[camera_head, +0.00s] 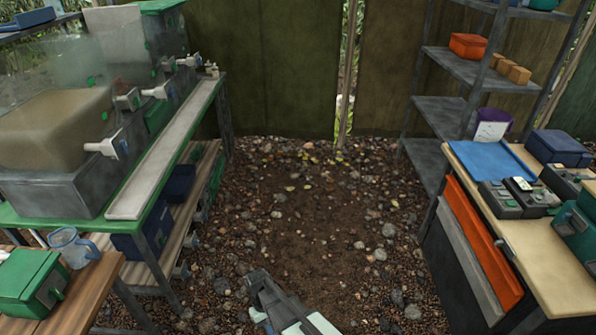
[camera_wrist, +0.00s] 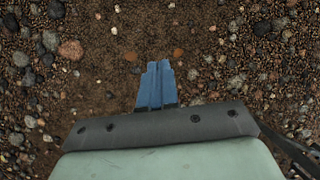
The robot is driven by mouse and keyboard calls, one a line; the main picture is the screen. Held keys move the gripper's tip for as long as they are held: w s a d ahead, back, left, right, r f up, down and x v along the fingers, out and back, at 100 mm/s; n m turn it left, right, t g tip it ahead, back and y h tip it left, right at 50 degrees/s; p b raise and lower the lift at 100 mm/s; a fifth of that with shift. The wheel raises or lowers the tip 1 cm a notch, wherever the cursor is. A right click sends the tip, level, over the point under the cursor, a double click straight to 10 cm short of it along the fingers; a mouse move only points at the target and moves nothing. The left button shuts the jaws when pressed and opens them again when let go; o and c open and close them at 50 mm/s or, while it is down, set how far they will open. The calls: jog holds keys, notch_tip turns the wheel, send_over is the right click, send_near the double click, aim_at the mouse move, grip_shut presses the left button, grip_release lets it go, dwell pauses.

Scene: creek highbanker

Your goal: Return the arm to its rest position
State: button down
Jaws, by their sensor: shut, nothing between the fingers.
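My gripper shows in the wrist view (camera_wrist: 158,84) as two blue fingers pressed together, with nothing between them. Below the fingers there is only gravel and soil. In the head view my arm (camera_head: 285,305) shows at the bottom centre, low over the gravel floor, between the two work areas. The fingertips cannot be made out clearly in the head view. My gripper touches no object that I can see.
At left stands a green-edged bench (camera_head: 100,225) with tanks, and a wooden table (camera_head: 85,300) with a green case and a clear jug. At right are a table (camera_head: 545,240) with dark devices and a grey shelf (camera_head: 440,115). The gravel aisle (camera_head: 315,225) between is clear.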

jog(key=s+d+f+m+g, duration=0.15)
jog(key=s+d, duration=0.25)
jog(key=d, duration=0.4)
jog(key=s+d+f+m, duration=0.2)
jog(key=s+d+f, duration=0.15)
jog(key=d, duration=0.45)
jog(key=s+d+f+m+g+y, duration=0.1)
jog(key=s+d+m+y, duration=0.1)
jog(key=s+d, duration=0.8)
jog(key=s+m, duration=0.1)
jog(key=s, duration=0.3)
jog(key=shift+d+f, duration=0.15)
jog(key=shift+d, duration=0.1)
